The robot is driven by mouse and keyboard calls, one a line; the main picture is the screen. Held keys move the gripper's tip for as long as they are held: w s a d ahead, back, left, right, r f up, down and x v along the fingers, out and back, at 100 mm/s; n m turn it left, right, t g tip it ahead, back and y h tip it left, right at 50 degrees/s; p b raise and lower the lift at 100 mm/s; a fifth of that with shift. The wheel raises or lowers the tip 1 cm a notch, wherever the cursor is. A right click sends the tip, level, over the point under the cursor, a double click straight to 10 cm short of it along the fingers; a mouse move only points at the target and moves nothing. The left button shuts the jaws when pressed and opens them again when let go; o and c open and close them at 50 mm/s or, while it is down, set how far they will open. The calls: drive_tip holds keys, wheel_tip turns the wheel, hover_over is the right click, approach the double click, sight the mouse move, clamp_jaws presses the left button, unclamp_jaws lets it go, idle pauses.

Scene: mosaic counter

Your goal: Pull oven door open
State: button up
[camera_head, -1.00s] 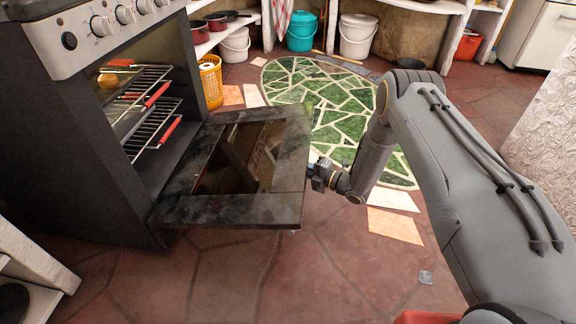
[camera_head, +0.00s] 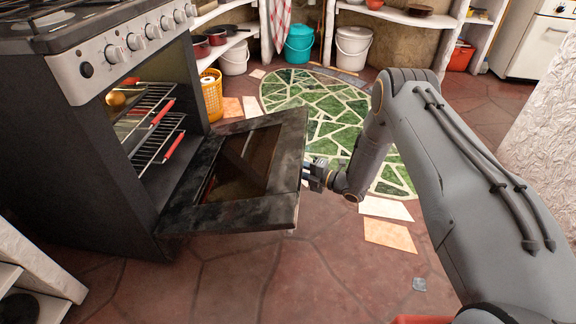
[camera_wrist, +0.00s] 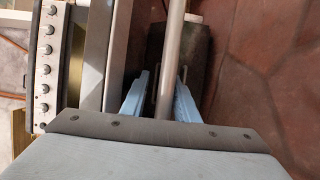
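The dark oven door (camera_head: 290,160) hangs lowered in front of the stove (camera_head: 80,150), tilted with its outer edge toward my arm. The racks inside the oven are in plain view. My gripper (camera_head: 313,175) is at the door's outer edge, close beside it. In the wrist view, my gripper's two blue fingers (camera_wrist: 160,95) stand apart, one on each side of a long pale bar (camera_wrist: 174,50), which looks like the door handle. A gap shows between the left finger and the bar. Whether the right finger touches the bar is unclear.
A green mosaic floor patch (camera_head: 325,105) lies behind the door. A white shelf unit (camera_head: 35,265) is at the lower left. The tiled floor (camera_head: 240,285) in front of the door is clear.

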drive_tip(key=shift+r, duration=0.15)
drive_tip(key=p+v, duration=0.2)
drive_tip(key=v, duration=0.5)
drive_tip(key=shift+d, duration=0.4)
drive_tip(key=shift+s, duration=0.1)
drive_tip(key=p+v, duration=0.3)
drive_tip(key=v, duration=0.6)
idle(0.7)
drive_tip(key=shift+r, duration=0.1)
idle(0.4)
